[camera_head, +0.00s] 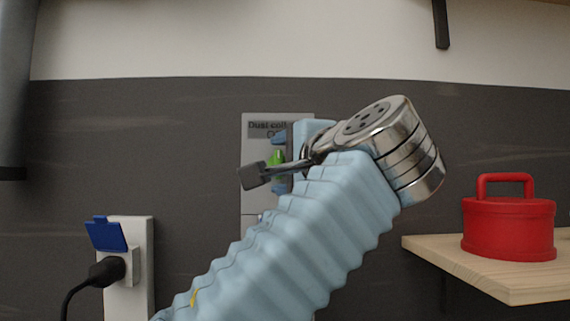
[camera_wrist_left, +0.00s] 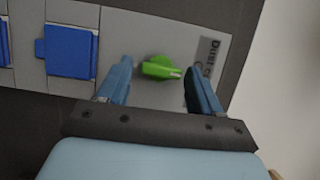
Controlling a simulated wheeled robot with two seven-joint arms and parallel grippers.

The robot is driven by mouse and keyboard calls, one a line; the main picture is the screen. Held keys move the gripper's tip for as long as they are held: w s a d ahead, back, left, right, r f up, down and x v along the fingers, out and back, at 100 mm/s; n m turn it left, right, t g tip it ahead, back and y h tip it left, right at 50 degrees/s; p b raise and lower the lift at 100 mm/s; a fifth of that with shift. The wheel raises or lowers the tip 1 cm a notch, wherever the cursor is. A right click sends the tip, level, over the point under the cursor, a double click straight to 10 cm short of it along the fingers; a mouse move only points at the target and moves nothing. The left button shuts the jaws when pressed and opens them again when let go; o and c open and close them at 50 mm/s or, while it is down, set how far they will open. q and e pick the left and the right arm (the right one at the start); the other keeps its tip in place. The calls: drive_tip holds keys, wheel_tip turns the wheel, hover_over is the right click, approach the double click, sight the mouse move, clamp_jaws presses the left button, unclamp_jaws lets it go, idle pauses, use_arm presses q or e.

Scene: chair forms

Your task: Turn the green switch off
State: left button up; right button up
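The switch shows partly in the head view (camera_head: 277,158), with my arm hiding much of the plate. My left gripper (camera_wrist_left: 158,70) is open, with one blue finger on each side of the switch. Small gaps show between fingers and knob in the wrist view. Whether the tips touch the plate cannot be told. My right gripper is not in view.
A white socket (camera_head: 142,270) with a raised blue cover and a black plug (camera_head: 107,269) is at lower left. A red lidded pot (camera_head: 508,228) stands on a wooden shelf (camera_head: 480,277) at right. Blue-covered sockets (camera_wrist_left: 70,52) sit beside the switch plate in the wrist view.

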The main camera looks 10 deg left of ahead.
use_arm(q)
drive_tip(key=shift+o, duration=0.5)
drive_tip(key=v, duration=1.3)
drive_tip(key=shift+s+d, duration=0.2)
drive_tip(key=shift+s, duration=0.15)
drive_tip(key=shift+f, duration=0.1)
